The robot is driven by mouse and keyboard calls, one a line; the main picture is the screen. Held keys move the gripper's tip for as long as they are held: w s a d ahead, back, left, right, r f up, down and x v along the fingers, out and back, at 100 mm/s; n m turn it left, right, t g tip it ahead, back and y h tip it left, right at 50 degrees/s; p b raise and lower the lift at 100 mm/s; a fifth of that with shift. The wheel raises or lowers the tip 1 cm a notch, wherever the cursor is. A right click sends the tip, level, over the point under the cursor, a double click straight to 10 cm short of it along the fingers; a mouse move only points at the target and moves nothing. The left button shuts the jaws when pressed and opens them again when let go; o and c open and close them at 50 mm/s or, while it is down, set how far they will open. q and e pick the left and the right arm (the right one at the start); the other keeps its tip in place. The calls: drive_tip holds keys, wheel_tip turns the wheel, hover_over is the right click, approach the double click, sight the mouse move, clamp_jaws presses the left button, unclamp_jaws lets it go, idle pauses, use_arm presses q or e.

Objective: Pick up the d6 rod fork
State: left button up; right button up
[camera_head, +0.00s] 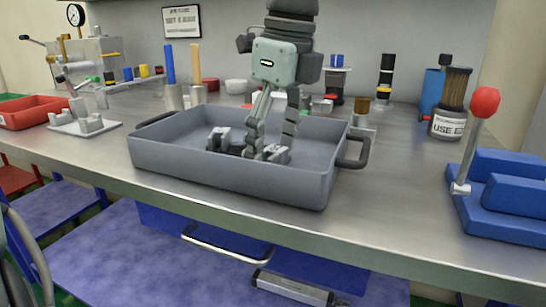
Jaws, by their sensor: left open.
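My left gripper (269,145) comes down from the top middle into the grey tray (165,158). Its two fingers are apart and their tips are low inside the tray. My right gripper is not in view.
The tray walls and its right handle (354,151) stand close around the gripper. A red-knobbed lever press (470,150) is at the right. A red bin (35,113) is at the left. Bare bench lies right of the tray.

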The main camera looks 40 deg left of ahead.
use_arm(q)
drive_tip(key=c, duration=1.3)
drive_tip(key=shift+o, duration=0.2)
drive_tip(key=shift+r, duration=0.1)
